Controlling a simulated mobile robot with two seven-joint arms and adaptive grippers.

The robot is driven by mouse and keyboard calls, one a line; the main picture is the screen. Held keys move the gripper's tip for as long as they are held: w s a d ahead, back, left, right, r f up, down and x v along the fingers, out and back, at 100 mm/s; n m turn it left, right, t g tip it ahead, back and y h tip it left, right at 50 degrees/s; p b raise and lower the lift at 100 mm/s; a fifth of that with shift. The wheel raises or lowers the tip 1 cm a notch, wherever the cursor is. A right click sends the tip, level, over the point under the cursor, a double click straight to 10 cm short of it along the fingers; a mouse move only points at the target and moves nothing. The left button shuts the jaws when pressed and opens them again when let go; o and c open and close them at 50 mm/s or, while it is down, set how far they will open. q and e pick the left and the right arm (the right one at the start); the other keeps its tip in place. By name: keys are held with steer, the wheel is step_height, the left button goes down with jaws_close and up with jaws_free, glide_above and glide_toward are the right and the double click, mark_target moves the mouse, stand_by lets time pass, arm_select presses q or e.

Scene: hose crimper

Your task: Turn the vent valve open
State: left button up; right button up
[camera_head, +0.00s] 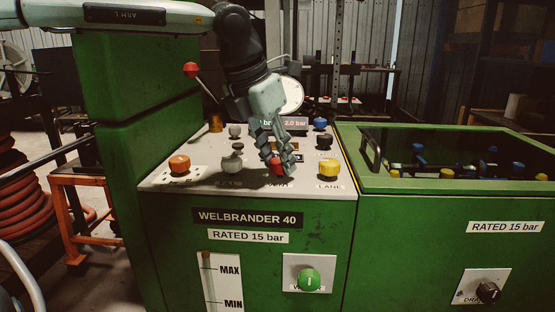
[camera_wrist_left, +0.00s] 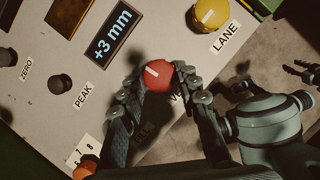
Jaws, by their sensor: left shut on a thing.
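The vent valve is a red round knob (camera_head: 277,167) on the sloped top of the green machine, beside the partly covered VENT label. In the left wrist view the knob (camera_wrist_left: 157,75) has a short white mark slanting toward upper left. My left gripper (camera_head: 277,153) reaches down from above with its fingers closed around the knob. In the left wrist view the fingers (camera_wrist_left: 158,86) press on both sides of it. In that view another dark set of fingers (camera_wrist_left: 304,72), apparently my right gripper, shows at the right edge; its opening is unclear.
A yellow knob (camera_head: 328,169) labelled LANE sits just right of the vent knob. An orange knob (camera_head: 179,163) and grey knobs stand left. A red-balled lever (camera_head: 191,70) rises behind. A green open bin (camera_head: 450,185) adjoins right.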

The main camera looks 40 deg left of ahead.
arm_select(q)
steer(key=shift+m+h, duration=0.3)
steer(key=shift+m, duration=0.3)
steer(key=o, duration=1.2)
steer(key=shift+c, duration=0.2)
steer(key=v, duration=1.2)
